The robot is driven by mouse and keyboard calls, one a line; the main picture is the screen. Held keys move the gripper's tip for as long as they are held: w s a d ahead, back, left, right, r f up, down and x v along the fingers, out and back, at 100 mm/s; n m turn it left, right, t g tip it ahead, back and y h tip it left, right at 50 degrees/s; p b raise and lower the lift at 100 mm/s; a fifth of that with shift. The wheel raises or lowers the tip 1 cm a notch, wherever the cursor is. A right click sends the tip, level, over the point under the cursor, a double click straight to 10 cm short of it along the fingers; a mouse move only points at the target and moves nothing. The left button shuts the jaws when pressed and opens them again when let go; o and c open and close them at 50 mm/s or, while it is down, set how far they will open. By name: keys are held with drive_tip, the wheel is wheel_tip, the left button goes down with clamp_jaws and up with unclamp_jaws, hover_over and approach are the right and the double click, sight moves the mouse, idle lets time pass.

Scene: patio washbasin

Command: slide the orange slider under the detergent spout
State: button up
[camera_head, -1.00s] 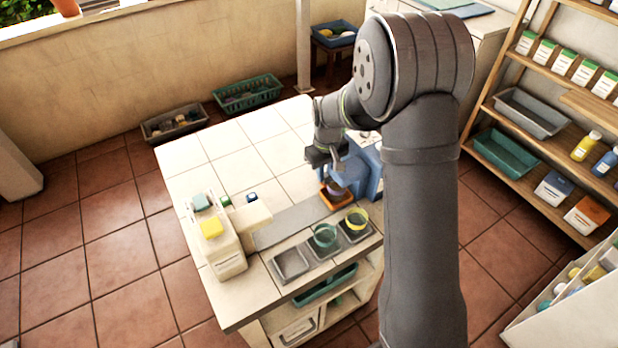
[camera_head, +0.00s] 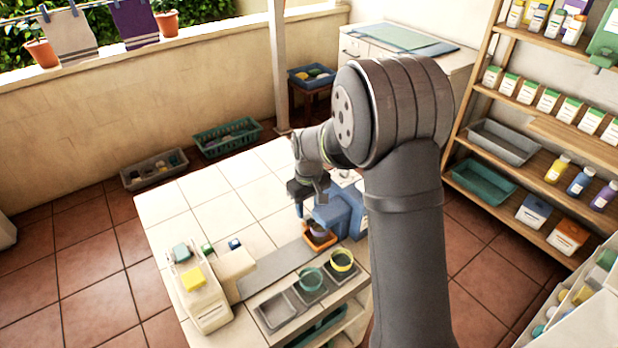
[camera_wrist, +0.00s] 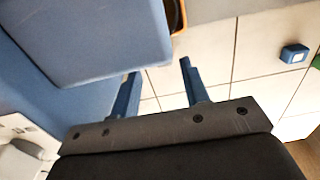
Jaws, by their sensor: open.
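The orange slider (camera_head: 322,246) is a small tray at the right end of a grey track, close against a blue machine (camera_head: 342,208). A dark purple item (camera_head: 318,231) sits in it. In the wrist view, only part of the slider's orange rim (camera_wrist: 184,14) shows at the top, beyond the blue machine (camera_wrist: 95,40). My gripper (camera_head: 308,192) is above and behind the slider, beside the blue machine. In the wrist view its two blue fingers (camera_wrist: 158,78) are apart with only tiles between them. A cream dispenser (camera_head: 200,295) stands at the track's left end. I cannot tell which machine has the detergent spout.
The grey track (camera_head: 272,268) between the dispenser and slider looks clear. A small blue block (camera_wrist: 294,54) lies on the tiles.

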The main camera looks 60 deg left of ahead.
sight(309, 216)
wheel_tip(309, 216, up, 15)
drive_tip(key=shift+f, duration=0.2)
idle(0.6)
wheel_tip(309, 216, down, 18)
drive_tip(key=shift+r, duration=0.15)
drive_tip(key=shift+s+r, duration=0.1)
drive_tip(key=shift+s, duration=0.25)
idle(1.4)
